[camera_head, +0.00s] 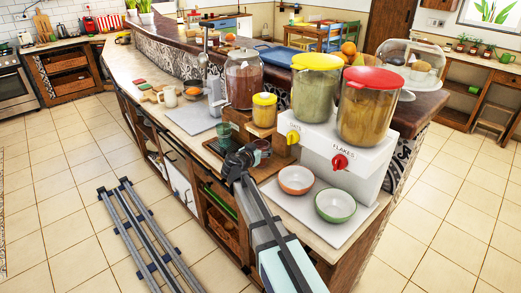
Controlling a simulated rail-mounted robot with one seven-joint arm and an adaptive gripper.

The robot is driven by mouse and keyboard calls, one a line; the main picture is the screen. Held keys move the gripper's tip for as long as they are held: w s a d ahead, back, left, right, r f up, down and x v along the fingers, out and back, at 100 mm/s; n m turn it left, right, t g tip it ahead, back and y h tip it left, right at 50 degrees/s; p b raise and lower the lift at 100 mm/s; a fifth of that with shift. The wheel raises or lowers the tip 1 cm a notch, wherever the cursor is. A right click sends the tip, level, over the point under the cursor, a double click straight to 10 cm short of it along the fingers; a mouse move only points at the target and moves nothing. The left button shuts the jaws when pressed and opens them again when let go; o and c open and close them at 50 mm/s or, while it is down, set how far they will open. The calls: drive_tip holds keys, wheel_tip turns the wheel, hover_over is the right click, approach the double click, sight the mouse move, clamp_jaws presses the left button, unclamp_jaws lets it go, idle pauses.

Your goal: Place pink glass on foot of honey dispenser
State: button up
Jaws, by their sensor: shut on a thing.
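My gripper (248,152) is at the end of my arm, over the counter's front part, shut on a small glass (263,146) that looks pinkish and see-through. The fingers and part of the glass are hard to make out at this size. The honey dispenser (264,112) is a jar of amber content with a yellow lid. It stands on a wooden foot (284,152), just behind and right of my gripper. Whether the glass touches the foot, I cannot tell. A green glass (224,131) stands left of my gripper.
The white cereal dispenser (344,175) with two lidded tubs stands to the right. An orange bowl (296,180) and a green bowl (335,205) sit before it. A large glass jar (243,80) stands behind. A mug (170,97) is farther left on the counter.

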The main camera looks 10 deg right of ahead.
drive_tip(key=shift+f, duration=0.15)
drive_tip(key=o, duration=1.3)
drive_tip(key=shift+r, duration=0.2)
drive_tip(key=shift+s, duration=0.15)
drive_tip(key=b+v, duration=0.2)
drive_tip(key=v, duration=0.9)
drive_tip(key=shift+s+a+r+b, duration=0.15)
drive_tip(key=shift+s+a+b, duration=0.15)
drive_tip(key=shift+b, duration=0.1)
